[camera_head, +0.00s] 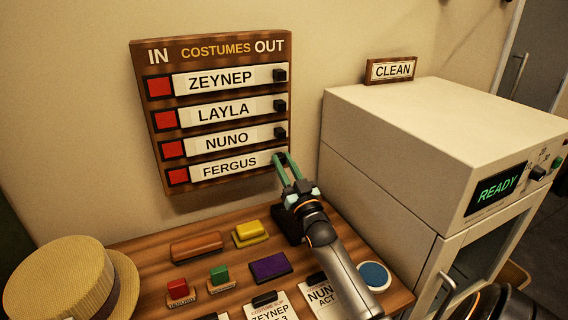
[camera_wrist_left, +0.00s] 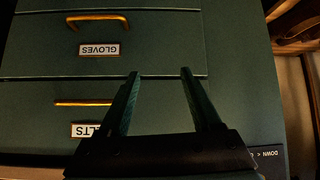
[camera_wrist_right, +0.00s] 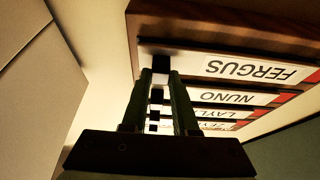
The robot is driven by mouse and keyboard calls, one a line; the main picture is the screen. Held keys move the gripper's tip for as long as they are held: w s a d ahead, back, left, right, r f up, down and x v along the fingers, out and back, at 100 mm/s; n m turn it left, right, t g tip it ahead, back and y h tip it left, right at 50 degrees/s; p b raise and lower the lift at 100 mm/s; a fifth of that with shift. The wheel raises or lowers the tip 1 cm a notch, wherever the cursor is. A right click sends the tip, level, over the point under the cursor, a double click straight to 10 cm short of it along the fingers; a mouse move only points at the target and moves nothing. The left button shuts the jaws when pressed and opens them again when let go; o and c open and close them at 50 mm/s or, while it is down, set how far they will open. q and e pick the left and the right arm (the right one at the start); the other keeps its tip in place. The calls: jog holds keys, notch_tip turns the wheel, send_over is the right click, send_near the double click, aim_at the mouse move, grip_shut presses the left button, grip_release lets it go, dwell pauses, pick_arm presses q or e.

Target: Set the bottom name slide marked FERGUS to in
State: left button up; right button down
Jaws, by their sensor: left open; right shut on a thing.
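The wooden costumes board (camera_head: 217,51) hangs on the wall with IN at its left and OUT at its right. Its bottom slide, marked FERGUS (camera_head: 230,166), sits at the OUT side, with a red patch (camera_head: 178,176) showing at its left end. The three slides above it stand the same way. My right gripper (camera_head: 283,160) is at the right end of the FERGUS slide, shut on its black knob; the knob (camera_wrist_right: 160,62) shows between the fingertips in the right wrist view. My left gripper (camera_wrist_left: 158,75) is open and empty, in front of green drawers.
A cream machine (camera_head: 400,130) with a READY display stands right of the board, close to my right arm. Below lie stamps, a purple pad (camera_head: 270,266), cards and a straw hat (camera_head: 62,280). Drawers marked GLOVES (camera_wrist_left: 98,50) face my left gripper.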

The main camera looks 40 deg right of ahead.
jog(key=shift+a, duration=0.1)
jog(key=shift+w+a+p, duration=0.15)
jog(key=shift+w+a, duration=0.15)
jog(key=shift+a, duration=0.6)
jog(key=shift+w+a+p, duration=0.2)
jog(key=shift+w+a, duration=0.05)
jog(key=shift+a, duration=0.6)
jog(key=shift+w+a+p, duration=0.15)
jog(key=shift+w+a, duration=0.15)
jog(key=shift+a, duration=0.6)
jog(key=c, duration=0.7)
grip_release()
jog(key=shift+a, duration=0.15)
send_near(257, 156)
jog(key=shift+b+v, duration=0.45)
jog(key=shift+v, duration=0.35)
jog(key=shift+s, duration=0.1)
